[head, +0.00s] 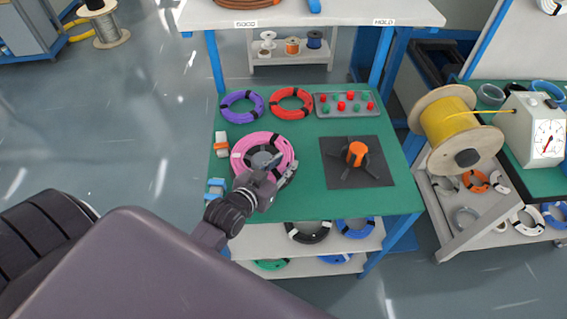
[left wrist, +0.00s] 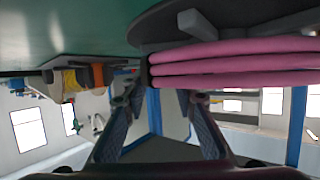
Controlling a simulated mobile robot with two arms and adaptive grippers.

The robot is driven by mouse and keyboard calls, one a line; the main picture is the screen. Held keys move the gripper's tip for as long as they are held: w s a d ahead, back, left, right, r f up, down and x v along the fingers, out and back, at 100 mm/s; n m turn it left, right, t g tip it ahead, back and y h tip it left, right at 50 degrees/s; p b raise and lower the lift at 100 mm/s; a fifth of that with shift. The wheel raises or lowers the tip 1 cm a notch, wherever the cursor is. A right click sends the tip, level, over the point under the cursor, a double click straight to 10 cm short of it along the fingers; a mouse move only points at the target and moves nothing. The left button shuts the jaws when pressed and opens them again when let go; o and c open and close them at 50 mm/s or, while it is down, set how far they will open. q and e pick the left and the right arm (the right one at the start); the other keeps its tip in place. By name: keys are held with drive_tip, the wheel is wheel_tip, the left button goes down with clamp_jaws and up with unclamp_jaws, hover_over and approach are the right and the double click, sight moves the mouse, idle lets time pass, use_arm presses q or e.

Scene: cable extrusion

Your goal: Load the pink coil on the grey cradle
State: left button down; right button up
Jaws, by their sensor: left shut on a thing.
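The pink coil (head: 246,143) is at the left of the green table, ringed around the middle of the grey cradle (head: 264,160). In the left wrist view the pink coil (left wrist: 235,65) is close, with the cradle's dark round base and light grey arms (left wrist: 197,24) right beside it. I cannot tell whether the coil rests fully on the arms. My left gripper (head: 276,178) is at the coil's near right side, shut on it; its fingers (left wrist: 160,95) also show in the left wrist view. My right gripper is not in view.
An orange-hubbed dark holder (head: 356,155) stands on a dark mat to the right. A purple coil (head: 242,106), a red coil (head: 291,103) and a tray of red and green pieces (head: 345,104) lie at the back. Small orange and blue items line the left edge.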

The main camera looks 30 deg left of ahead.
use_arm(q)
drive_tip(key=shift+f, duration=0.25)
idle(0.5)
drive_tip(key=c, duration=1.5)
unclamp_jaws()
drive_tip(key=shift+f, duration=0.1)
drive_tip(key=shift+f, duration=0.1)
wheel_tip(320, 180, up, 8)
drive_tip(key=p, duration=0.8)
drive_tip(key=shift+p, duration=0.35)
